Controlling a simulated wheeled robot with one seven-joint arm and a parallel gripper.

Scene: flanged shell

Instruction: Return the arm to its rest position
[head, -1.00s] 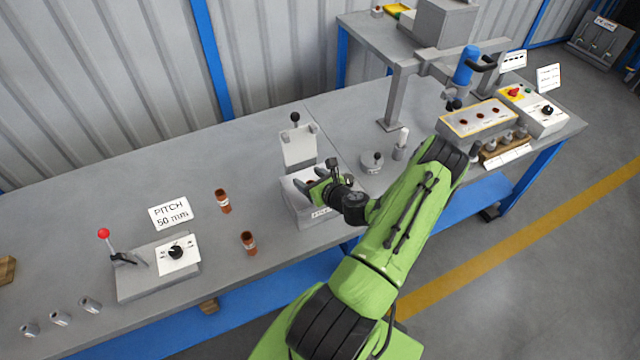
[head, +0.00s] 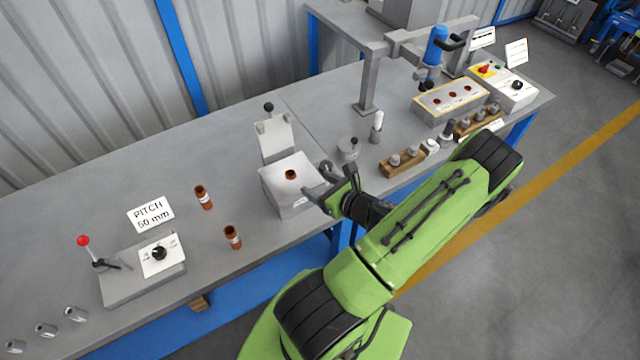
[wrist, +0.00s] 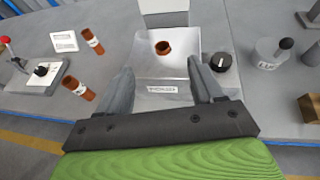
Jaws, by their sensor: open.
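My green arm reaches over the front edge of the grey bench in the head view. My gripper (head: 325,188) is beside the front right of a light grey box fixture (head: 288,205), with its jaws apart. In the wrist view my gripper (wrist: 165,85) is open, with nothing between its fingers. Beyond the fingertips is the same fixture, with a copper-brown ring (wrist: 163,48) in its top and a black knob (wrist: 220,62) at its right. The ring also shows in the head view (head: 291,174).
At right are a round grey block (head: 349,149), a wooden holder (head: 402,162) and a blue-headed press (head: 434,55). Floor in front is open.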

